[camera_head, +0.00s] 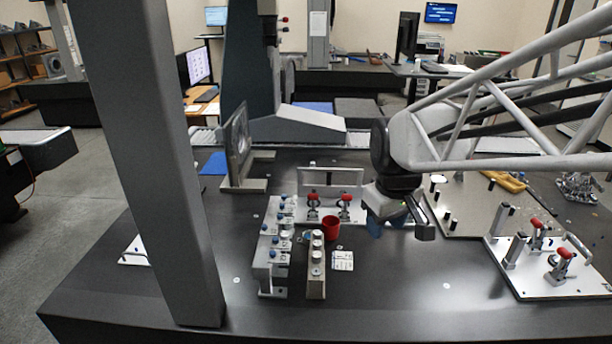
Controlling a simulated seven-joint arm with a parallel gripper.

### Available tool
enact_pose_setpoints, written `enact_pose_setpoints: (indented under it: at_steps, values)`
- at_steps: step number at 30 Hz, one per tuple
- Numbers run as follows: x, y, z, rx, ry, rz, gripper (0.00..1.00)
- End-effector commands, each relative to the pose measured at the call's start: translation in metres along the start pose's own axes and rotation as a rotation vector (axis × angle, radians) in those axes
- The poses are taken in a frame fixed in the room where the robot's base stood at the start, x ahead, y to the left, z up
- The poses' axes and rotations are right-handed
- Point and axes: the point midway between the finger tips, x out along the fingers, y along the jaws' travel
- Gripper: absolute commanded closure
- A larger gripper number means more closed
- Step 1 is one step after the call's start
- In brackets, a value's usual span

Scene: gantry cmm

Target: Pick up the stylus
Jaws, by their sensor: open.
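My gripper (399,226) hangs above the right-middle part of the dark table (385,290), with its jaws apart and nothing seen between them. To its left stand a rack (270,280) of several small blue-topped parts and a narrower rack (317,280) of several silvery parts. I cannot tell which of these small parts, if any, is the stylus. The gripper is apart from both racks.
A red cup (330,228) and a white printed card (342,261) lie between the racks and my gripper. Red-handled clamps stand on a fixture (345,180) behind and on a plate (530,278) at right. A grey column (160,170) blocks the left.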

Motion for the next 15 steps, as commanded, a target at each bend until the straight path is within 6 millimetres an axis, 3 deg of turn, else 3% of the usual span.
enact_pose_setpoints:
  at_steps: [15]
  values:
    - [0.06, -0.005, -0.13, -0.373, -0.043, -0.042, 0.55]
